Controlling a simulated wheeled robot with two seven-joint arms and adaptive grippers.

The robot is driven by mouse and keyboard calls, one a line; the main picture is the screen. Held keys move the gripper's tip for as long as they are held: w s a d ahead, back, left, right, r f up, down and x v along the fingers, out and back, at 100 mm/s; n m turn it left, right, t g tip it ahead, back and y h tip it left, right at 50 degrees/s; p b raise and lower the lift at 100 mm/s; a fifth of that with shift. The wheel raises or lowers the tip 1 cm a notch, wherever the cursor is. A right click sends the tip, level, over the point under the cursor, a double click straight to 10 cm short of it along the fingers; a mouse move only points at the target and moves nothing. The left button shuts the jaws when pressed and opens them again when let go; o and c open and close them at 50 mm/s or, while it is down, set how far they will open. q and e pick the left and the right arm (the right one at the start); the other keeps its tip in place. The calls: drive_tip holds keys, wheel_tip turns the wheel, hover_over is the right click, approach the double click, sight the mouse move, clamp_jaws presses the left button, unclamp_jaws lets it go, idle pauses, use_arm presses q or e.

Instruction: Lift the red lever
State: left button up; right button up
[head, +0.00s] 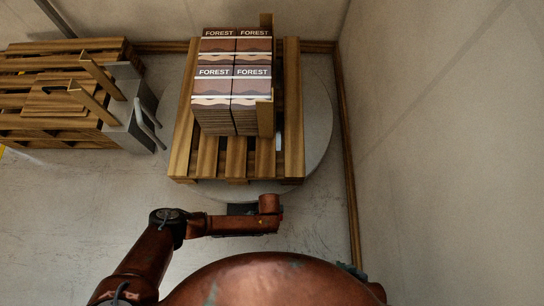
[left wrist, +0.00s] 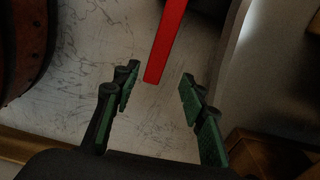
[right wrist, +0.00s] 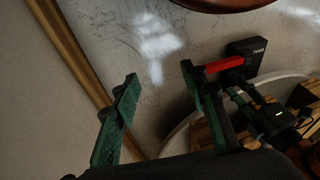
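The red lever (right wrist: 224,64) is a straight bar attached to a black box (right wrist: 246,50) in the right wrist view. In the left wrist view the red lever (left wrist: 166,42) extends from the top edge, its end lying between and just beyond my fingertips. My left gripper (left wrist: 158,82) is open and empty. Part of it also shows close beside the lever in the right wrist view. My right gripper (right wrist: 158,70) is open and empty, with the lever just right of its right fingertip. In the head view the lever and both grippers are hidden; a dark box (head: 240,209) shows behind my left arm.
A wooden pallet (head: 182,150) on a round plate (head: 318,120) holds stacked FOREST boxes (head: 232,85). More pallets (head: 60,90) stand at the left beside a grey metal frame (head: 140,125). A wall (head: 430,130) closes the right side. Floor is free at left.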

use_arm(q)
drive_tip(key=shift+s+a+f+m, duration=0.1)
drive_tip(key=shift+a+f+m, duration=0.05)
drive_tip(key=shift+f+m, duration=0.15)
drive_tip(key=shift+f+b, duration=0.1)
drive_tip(key=shift+b, duration=0.2)
wheel_tip(320, 180, down, 3)
drive_tip(key=shift+s+a+r+b, duration=0.1)
drive_tip(key=shift+r+b, duration=0.05)
drive_tip(key=shift+b, duration=0.65)
wheel_tip(320, 180, down, 4)
drive_tip(key=shift+r+b, duration=0.15)
drive_tip(key=shift+b, duration=1.05)
drive_tip(key=shift+f+b, duration=0.3)
drive_tip(key=shift+f, duration=0.15)
use_arm(e)
drive_tip(key=w+a+f+t, duration=0.1)
drive_tip(key=w+f+t, duration=0.2)
drive_tip(key=f, duration=0.3)
drive_tip(key=shift+w+a+f+t+y, duration=0.25)
drive_tip(key=shift+w+a+t+y, duration=0.1)
drive_tip(key=shift+w, duration=0.25)
use_arm(q)
drive_tip(key=shift+c, duration=0.3)
clamp_jaws()
